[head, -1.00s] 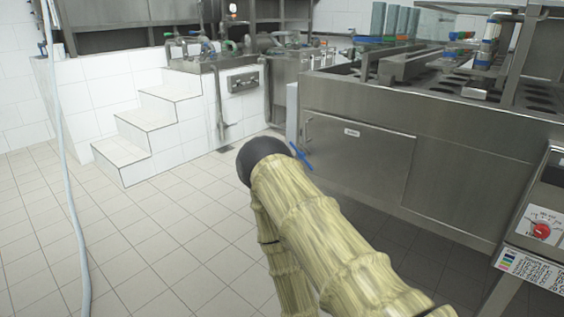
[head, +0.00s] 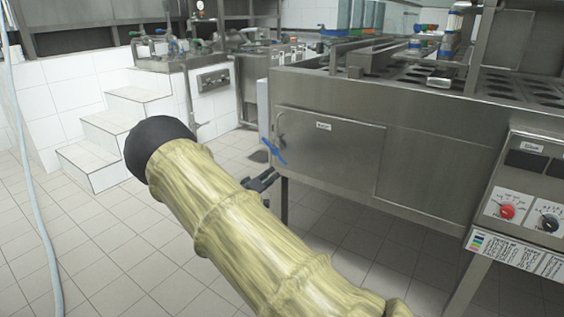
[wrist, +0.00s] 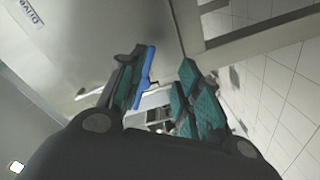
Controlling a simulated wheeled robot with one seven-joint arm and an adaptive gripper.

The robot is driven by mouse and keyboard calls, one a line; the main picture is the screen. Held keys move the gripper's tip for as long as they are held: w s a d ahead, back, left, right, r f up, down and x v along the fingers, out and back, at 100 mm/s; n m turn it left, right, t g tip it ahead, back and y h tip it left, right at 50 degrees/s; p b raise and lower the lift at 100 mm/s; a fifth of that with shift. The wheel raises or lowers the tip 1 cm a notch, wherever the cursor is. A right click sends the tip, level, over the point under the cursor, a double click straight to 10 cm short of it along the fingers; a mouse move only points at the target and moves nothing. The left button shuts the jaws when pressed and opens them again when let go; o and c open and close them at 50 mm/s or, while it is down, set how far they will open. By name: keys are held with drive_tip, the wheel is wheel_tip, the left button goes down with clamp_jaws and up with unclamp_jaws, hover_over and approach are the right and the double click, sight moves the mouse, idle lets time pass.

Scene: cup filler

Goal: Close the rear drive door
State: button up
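The drive door (head: 340,155) is a grey metal panel with a small white label on the front of the machine. In the head view it looks about flush with the front, but I cannot tell whether a small gap is there. A blue handle (head: 274,151) sits at its left edge. My gripper (head: 262,182) is just below the handle, partly hidden by my arm. In the wrist view my gripper (wrist: 160,88) is open, with green pads. The blue handle (wrist: 145,77) shows close beside the left finger's inner side; contact is unclear. The door (wrist: 110,40) fills the upper left there.
A control panel (head: 520,205) with red and black knobs stands at the right. White tiled steps (head: 105,130) are at the left, and a pale hose (head: 45,240) hangs at the far left. The tiled floor before the door is open.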

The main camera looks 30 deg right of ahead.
sight(281, 160)
drive_tip(key=w+d+b, duration=0.1)
drive_tip(key=w+d, duration=0.1)
drive_tip(key=d, duration=0.1)
drive_tip(key=w+d+r+b, duration=0.1)
drive_tip(key=w+d, duration=0.1)
drive_tip(key=d, duration=0.1)
drive_tip(key=w+d+r+b, duration=0.1)
drive_tip(key=d, duration=0.2)
drive_tip(key=shift+w+d+r, duration=0.15)
drive_tip(key=shift+w+d, duration=0.15)
drive_tip(key=shift+w, duration=0.1)
clamp_jaws()
